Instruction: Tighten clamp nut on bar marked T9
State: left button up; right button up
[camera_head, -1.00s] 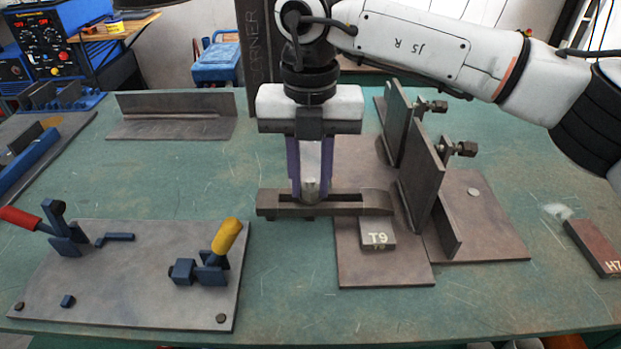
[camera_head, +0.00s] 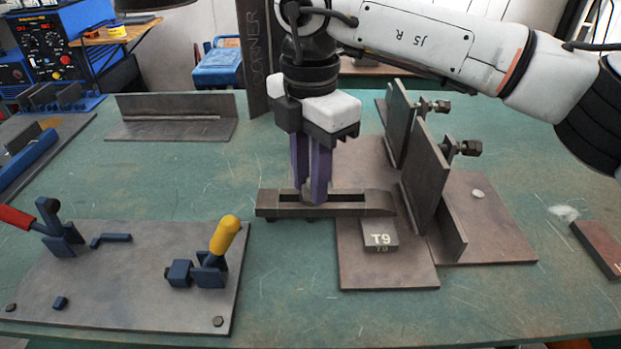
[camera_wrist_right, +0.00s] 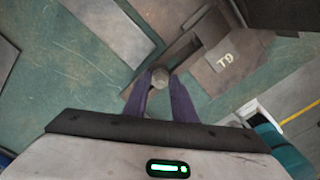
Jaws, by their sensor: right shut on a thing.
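The dark steel clamp bar (camera_head: 345,210) lies across the end of the block marked T9 (camera_head: 380,237), at the left edge of the fixture plate. In the right wrist view the T9 block (camera_wrist_right: 226,61) is right of the nut. My right gripper (camera_head: 312,196) points down at the bar's slot, its purple fingers shut on the clamp nut (camera_wrist_right: 160,75). The fingers hide the nut in the head view. My left gripper is not in view.
Upright plates (camera_head: 424,175) with bolts stand right of the bar. A fixture board (camera_head: 130,285) with red- and yellow-handled toggle clamps lies at front left. A marked block (camera_head: 600,247) lies at far right. Bare green table separates the boards.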

jog(key=shift+m, duration=0.6)
jog(key=o, duration=1)
jog(key=shift+o, duration=0.2)
notch_tip(320, 180, up, 10)
jog(key=p, duration=0.1)
jog(key=shift+r, duration=0.2)
